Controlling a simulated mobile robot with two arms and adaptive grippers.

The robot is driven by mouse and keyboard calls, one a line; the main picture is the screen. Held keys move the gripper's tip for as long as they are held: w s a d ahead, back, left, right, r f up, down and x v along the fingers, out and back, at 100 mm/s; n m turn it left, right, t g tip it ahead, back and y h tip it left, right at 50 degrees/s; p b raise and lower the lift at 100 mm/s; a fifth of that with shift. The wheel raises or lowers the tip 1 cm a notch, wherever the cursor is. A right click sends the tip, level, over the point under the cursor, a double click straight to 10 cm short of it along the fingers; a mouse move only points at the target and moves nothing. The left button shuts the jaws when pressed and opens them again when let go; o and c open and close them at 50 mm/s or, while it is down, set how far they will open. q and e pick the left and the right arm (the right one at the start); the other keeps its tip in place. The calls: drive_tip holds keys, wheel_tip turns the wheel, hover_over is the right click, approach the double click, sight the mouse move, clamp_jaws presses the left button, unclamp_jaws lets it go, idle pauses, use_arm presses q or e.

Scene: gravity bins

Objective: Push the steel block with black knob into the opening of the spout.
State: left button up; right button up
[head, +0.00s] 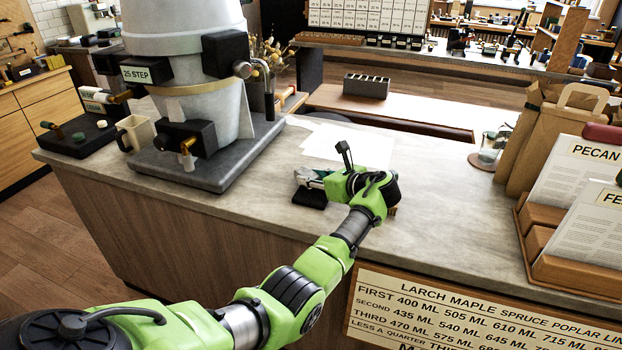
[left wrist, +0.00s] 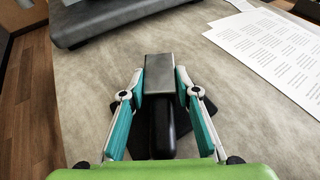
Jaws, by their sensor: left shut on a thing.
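The steel block (left wrist: 159,73) lies between the fingers of my left gripper (left wrist: 158,84) in the left wrist view. Its black knob (left wrist: 161,128) points back toward my palm and the steel end points away. My left gripper (head: 311,178) is shut on the block, low over the counter in the head view, where the block is mostly hidden. The large pale vessel (head: 190,95) stands at the upper left. A black housing (head: 188,138) with a brass fitting and a small pale spout (head: 187,160) sits low on its front. I cannot make out the spout's opening. My right gripper is out of view.
A dark pad (left wrist: 204,124) lies under the gripper. The vessel's grey base (head: 222,172) has a raised edge. Paper sheets (left wrist: 268,45) lie behind the gripper. A beige mug (head: 134,133) stands left of the housing. Bare counter (head: 262,205) separates base and gripper.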

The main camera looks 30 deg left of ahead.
sight(312, 176)
use_arm(q)
drive_tip(key=shift+r, duration=0.5)
wheel_tip(312, 176, up, 2)
drive_tip(key=shift+r, duration=0.15)
drive_tip(key=s+r, duration=0.9)
drive_tip(key=s, duration=0.5)
drive_tip(key=shift+r, duration=0.3)
